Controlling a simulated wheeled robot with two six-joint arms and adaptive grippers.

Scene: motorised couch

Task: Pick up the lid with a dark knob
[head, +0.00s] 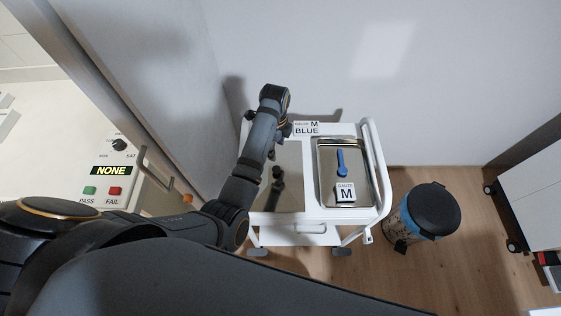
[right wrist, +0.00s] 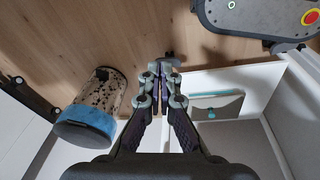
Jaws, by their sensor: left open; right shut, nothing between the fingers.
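The lid (head: 291,193) is a flat, shiny grey plate on the left half of the white cart's top. Its dark knob (head: 277,172) stands near its middle, with a dark reflection or shadow below it. My left arm covers the lid's left part. My left gripper (head: 284,131) is open at the cart's back edge, behind the knob and apart from it, partly hidden by my own wrist. My right gripper (right wrist: 162,70) is shut and empty in the right wrist view, away from the lid.
An open metal tray (head: 326,190) on the cart's right half holds a blue spoon-like tool (head: 341,163) and a gauze packet (head: 346,192). A label card (head: 307,129) stands at the back. A pedal bin (head: 430,212) is right of the cart. A wall (head: 300,60) rises behind.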

